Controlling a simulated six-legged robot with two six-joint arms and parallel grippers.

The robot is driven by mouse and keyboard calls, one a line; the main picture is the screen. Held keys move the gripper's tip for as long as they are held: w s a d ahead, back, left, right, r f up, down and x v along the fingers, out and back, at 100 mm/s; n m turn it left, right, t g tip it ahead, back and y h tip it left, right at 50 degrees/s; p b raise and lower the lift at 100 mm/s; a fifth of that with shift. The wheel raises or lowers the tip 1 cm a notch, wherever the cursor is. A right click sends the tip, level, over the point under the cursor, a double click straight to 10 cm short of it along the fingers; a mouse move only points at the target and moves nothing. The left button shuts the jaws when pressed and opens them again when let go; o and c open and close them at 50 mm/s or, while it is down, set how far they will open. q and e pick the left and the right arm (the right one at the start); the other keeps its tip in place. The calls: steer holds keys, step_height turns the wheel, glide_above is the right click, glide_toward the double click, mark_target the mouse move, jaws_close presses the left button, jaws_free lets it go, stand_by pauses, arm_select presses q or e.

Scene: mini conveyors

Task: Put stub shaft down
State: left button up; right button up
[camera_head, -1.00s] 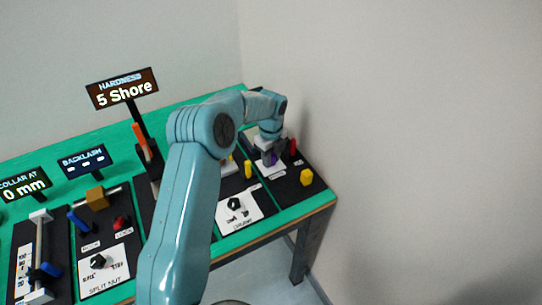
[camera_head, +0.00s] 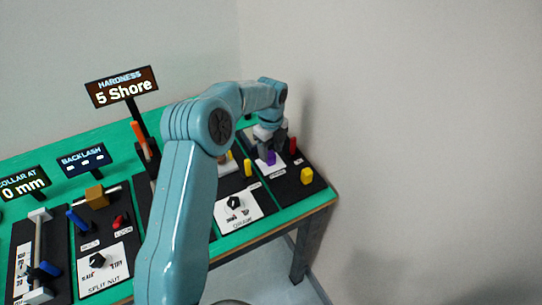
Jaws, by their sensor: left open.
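My left arm reaches across the bench to the rightmost black panel. My left gripper (camera_head: 270,146) is open and points down over the back part of that panel. A small purple piece (camera_head: 271,158), perhaps the stub shaft, stands on the panel right at the gripper's fingers. Its upper part is hidden by the gripper, and I cannot tell whether the fingers touch it. My right gripper is not in view.
A red peg (camera_head: 293,145) stands just right of the gripper, and a yellow block (camera_head: 306,176) sits near the panel's front right. A yellow peg (camera_head: 248,168) stands to the left. A wall rises close behind and to the right.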

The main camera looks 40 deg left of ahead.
mark_target(271, 154)
arm_select(q)
step_height(271, 154, up, 9)
stand_by(0.7)
